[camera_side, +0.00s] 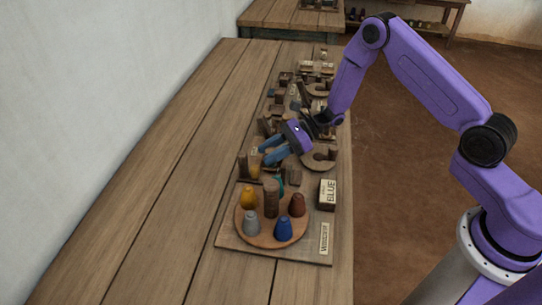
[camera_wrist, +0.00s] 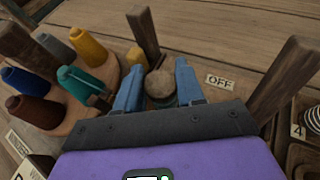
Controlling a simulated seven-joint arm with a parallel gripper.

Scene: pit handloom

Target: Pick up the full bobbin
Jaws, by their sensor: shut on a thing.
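My gripper (camera_side: 264,158) reaches down over the table at the middle of the row of wooden parts in the side view. In the side view a tan upright piece (camera_side: 255,163) shows at the fingertips, beside a dark wooden post. I cannot tell whether the bobbin is clear of its support.
A round wooden board (camera_side: 243,234) holds several coloured cones, including yellow (camera_wrist: 88,47), teal (camera_wrist: 78,86) and blue (camera_side: 283,228). Wooden posts (camera_wrist: 143,33) (camera_wrist: 285,78) stand near my fingers. The table's left side (camera_side: 170,150) is clear.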

